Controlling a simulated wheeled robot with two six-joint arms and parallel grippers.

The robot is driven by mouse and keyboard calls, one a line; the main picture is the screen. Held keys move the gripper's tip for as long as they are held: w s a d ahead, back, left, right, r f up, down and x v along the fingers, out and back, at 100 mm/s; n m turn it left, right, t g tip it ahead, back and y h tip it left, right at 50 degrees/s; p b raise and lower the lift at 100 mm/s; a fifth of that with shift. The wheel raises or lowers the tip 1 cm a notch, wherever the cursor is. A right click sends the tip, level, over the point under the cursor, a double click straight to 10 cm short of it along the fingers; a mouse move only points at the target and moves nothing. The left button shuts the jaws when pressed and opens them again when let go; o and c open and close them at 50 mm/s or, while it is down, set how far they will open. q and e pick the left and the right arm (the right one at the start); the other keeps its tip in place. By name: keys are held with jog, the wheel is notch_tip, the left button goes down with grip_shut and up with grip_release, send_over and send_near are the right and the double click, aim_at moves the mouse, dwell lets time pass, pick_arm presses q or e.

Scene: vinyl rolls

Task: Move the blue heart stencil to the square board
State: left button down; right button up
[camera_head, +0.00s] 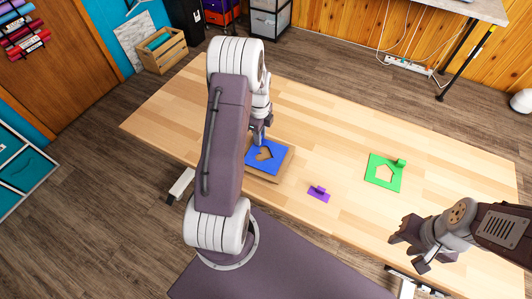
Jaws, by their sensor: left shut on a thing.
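The blue heart stencil (277,148), a flat blue plate with a heart-shaped cutout, is over the square wooden board (262,178) on the table. From this view I cannot tell whether it rests on the board or hangs slightly above it. My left gripper (260,140) is at the stencil's far edge, shut on it; the grip itself is mostly hidden. My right gripper (407,252) is open and empty at the table's near right edge, well away from the stencil.
A green stencil (373,173) with a cutout and a raised handle lies right of centre. A small purple piece (319,195) with a handle lies near the front edge. The wooden table (340,125) is otherwise clear. A wooden crate (164,55) stands beyond it.

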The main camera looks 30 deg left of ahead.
pick_arm(q)
jog(key=shift+r+p, duration=2.8)
jog(key=shift+r, duration=0.5)
